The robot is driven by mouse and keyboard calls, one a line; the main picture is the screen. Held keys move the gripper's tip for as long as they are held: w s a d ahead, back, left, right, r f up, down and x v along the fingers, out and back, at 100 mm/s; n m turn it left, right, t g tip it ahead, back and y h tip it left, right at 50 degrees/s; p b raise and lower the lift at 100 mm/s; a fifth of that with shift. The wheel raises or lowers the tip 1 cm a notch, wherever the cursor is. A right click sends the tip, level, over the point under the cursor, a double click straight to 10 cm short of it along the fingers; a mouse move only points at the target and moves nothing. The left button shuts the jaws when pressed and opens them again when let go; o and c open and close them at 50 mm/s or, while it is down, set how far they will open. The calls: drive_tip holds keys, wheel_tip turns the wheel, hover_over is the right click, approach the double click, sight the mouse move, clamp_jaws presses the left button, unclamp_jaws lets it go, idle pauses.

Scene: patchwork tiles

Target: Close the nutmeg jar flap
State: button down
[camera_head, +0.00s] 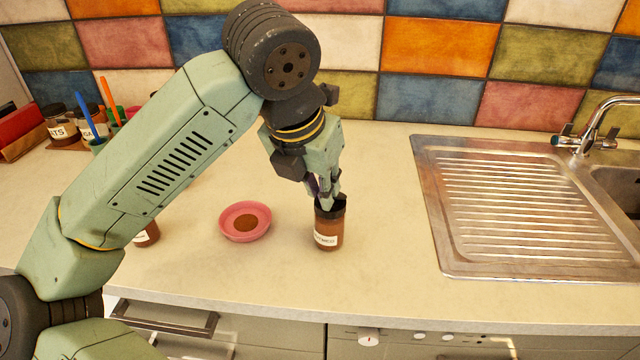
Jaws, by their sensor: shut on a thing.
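The nutmeg jar (328,228) is a small brown jar with a dark top and a white label. It stands upright on the worktop, right of centre. My gripper (326,196) points down at the jar's dark top and is shut on it. The fingers cover part of the top, so I cannot tell how far the flap is open.
A pink bowl (232,224) with brown powder sits left of the jar. Another small jar (148,236) is partly hidden behind my arm. The steel drainer (520,200) and sink lie to the right. Jars and utensils (90,125) stand at the far left. The worktop's front is clear.

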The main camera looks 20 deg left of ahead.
sight(323, 212)
drive_tip(key=shift+f+b, duration=0.15)
drive_tip(key=shift+b, duration=0.15)
drive_tip(key=f+t+b, duration=0.1)
drive_tip(key=b, duration=0.3)
drive_tip(key=s+f+t+b, duration=0.1)
drive_tip(key=b, duration=0.4)
drive_tip(key=shift+s+a+f+t, duration=0.1)
drive_tip(key=shift+f+t, duration=0.2)
drive_tip(key=shift+t, duration=0.1)
drive_tip(key=t+b, duration=0.1)
drive_tip(key=b, duration=0.1)
drive_tip(key=f+t+b, duration=0.1)
drive_tip(key=b, duration=0.2)
drive_tip(key=shift+s+b, duration=0.3)
drive_tip(key=shift+t+b, duration=0.5)
drive_tip(key=shift+b, duration=0.45)
drive_tip(key=shift+h, duration=0.3)
drive_tip(key=c, duration=1.6)
unclamp_jaws()
drive_tip(key=shift+o, duration=0.2)
